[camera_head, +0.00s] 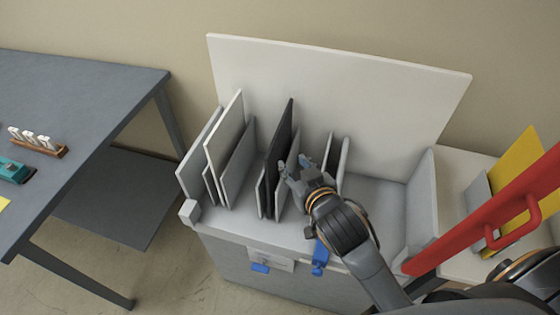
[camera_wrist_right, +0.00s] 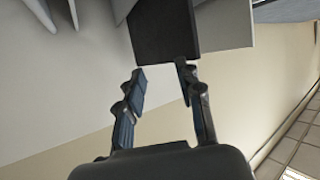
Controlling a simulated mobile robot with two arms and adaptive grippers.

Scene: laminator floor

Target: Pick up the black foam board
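The black foam board (camera_head: 280,150) stands upright in a light grey bin, between pale boards. My right gripper (camera_head: 293,166) is just to the right of it in the head view. In the right wrist view the black board (camera_wrist_right: 163,32) shows at the top, ahead of the two open fingers (camera_wrist_right: 162,80). The fingers are apart with nothing seen between their tips; I cannot tell whether one touches the board. My left gripper is not in view.
The bin (camera_head: 390,194) has several white and grey boards (camera_head: 225,135) and a tall white back panel (camera_head: 340,95). A grey table (camera_head: 75,95) stands at left. A red bar with a handle (camera_head: 490,215) and a yellow panel (camera_head: 520,165) are at right.

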